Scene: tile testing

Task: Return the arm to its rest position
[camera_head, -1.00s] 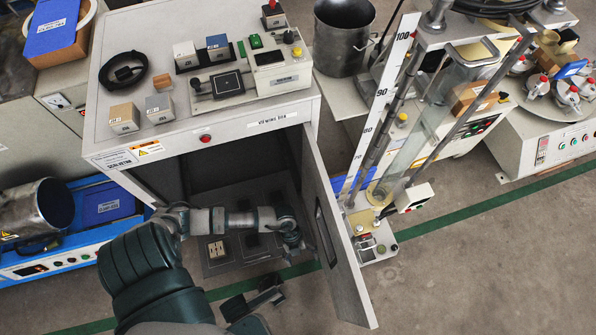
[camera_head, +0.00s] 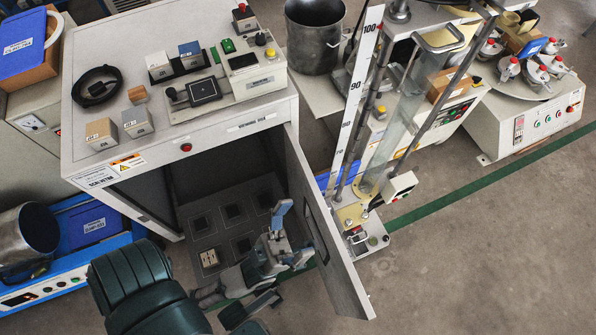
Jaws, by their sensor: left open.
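My left arm comes in from the lower left as a thick dark green link (camera_head: 135,285). My left gripper (camera_head: 282,238) is open, with nothing seen between its fingers. It is in front of the open cabinet (camera_head: 180,145), close to the inner face of the swung-out door (camera_head: 325,235). One blue-grey finger points up; I cannot tell whether the gripper touches the door. My right gripper does not show clearly.
Small blocks (camera_head: 138,122), a black cable coil (camera_head: 97,86) and a control box (camera_head: 255,68) sit on the cabinet top. A tall ruled stand (camera_head: 357,100) rises right of the door. The floor (camera_head: 480,250) at the right is clear.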

